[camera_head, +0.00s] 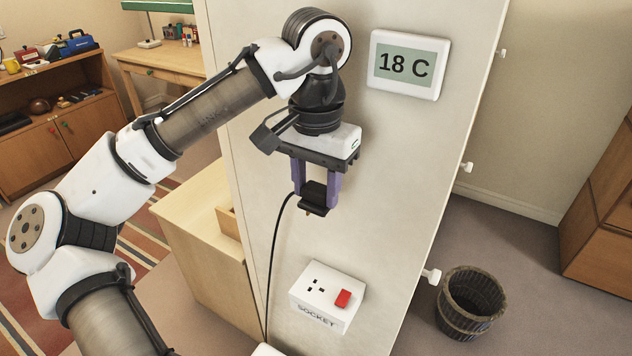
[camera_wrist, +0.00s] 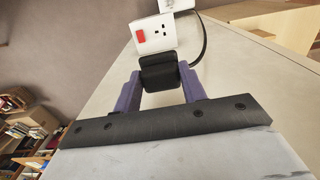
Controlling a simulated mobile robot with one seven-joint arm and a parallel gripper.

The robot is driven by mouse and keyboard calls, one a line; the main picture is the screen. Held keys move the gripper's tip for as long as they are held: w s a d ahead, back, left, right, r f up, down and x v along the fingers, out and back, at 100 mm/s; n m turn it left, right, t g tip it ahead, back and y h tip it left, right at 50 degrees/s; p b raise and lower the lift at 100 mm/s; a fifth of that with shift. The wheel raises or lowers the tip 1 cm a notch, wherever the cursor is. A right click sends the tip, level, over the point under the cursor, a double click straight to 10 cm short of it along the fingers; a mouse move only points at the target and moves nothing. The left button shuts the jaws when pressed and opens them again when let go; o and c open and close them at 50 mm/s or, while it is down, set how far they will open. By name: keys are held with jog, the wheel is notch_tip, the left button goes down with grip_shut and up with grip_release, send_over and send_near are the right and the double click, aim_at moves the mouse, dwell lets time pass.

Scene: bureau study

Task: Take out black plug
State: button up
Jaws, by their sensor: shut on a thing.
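The black plug (camera_head: 314,197) is held between the purple fingers of my gripper (camera_head: 316,190), above the socket and apart from it. A black cable runs from the plug down the left side of the panel. In the wrist view the plug (camera_wrist: 160,73) sits between the two fingertips of my gripper (camera_wrist: 160,88). The white socket box (camera_head: 325,298) is on the panel below, with empty pin holes and a red switch. The socket (camera_wrist: 155,35) also shows beyond the plug in the wrist view, with its holes uncovered.
A thermostat reading 18 C (camera_head: 408,65) is on the panel at upper right of my gripper. White knobs (camera_head: 431,275) stick out along the panel's right edge. A wicker basket (camera_head: 470,303) stands on the floor at right. A wooden cabinet (camera_head: 205,245) stands left of the panel.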

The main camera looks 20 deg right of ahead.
jog(key=shift+r, duration=0.15)
jog(key=shift+r+p, duration=1.65)
jog(key=shift+p, duration=0.65)
